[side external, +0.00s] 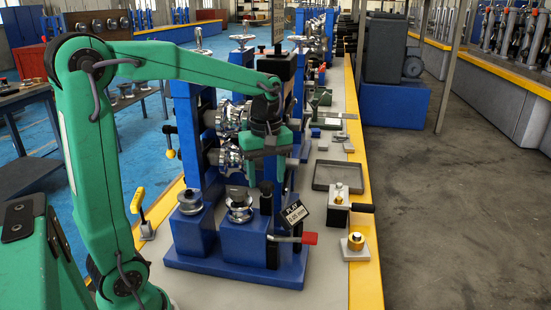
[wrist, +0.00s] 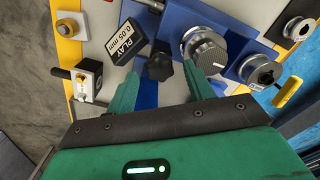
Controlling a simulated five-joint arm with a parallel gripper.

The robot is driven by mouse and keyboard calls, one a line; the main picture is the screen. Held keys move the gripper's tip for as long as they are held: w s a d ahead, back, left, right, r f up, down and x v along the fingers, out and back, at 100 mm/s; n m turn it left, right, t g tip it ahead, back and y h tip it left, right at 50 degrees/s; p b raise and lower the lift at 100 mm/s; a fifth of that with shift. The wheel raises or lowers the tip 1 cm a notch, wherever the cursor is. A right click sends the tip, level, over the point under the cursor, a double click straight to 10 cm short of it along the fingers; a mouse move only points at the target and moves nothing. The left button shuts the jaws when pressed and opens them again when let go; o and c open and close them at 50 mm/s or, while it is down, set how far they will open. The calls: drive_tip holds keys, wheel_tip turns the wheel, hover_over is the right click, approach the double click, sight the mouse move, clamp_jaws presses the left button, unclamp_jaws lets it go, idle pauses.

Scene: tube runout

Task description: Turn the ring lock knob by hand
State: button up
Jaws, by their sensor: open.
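A black lobed knob (wrist: 159,66), which looks like the ring lock knob, stands on the blue machine base (side external: 245,245). In the side view it shows as a dark knob (side external: 266,188) on a dark post below my gripper. My gripper (wrist: 162,74) is open, pointing down. In the wrist view its green fingertips lie to the left and right of the knob. I cannot tell if either finger touches it. In the side view my gripper (side external: 268,174) hangs close above the post, and the fingertips are partly hidden.
A grey knurled knob (wrist: 204,50) on a roller sits just right of the right finger. A PLAY 0.05 mm sign (side external: 293,213) and a red-handled lever (side external: 308,238) stand close by. Shiny rollers (side external: 228,155) are behind. A grey tray (side external: 338,177) lies on the bench at right.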

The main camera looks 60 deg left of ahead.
drive_tip(key=shift+r, duration=2.6)
wheel_tip(320, 180, up, 8)
drive_tip(key=shift+s+d+f, duration=0.1)
drive_tip(key=shift+s+f, duration=0.05)
drive_tip(key=s+d+f+m+t, duration=0.5)
drive_tip(key=s+d+f+m, duration=0.2)
drive_tip(key=s+f+m, duration=0.4)
drive_tip(key=shift+s+f+m+t, duration=0.25)
drive_tip(key=shift+s+m, duration=0.45)
drive_tip(key=shift+m, duration=1.5)
drive_tip(key=shift+d+r, duration=0.1)
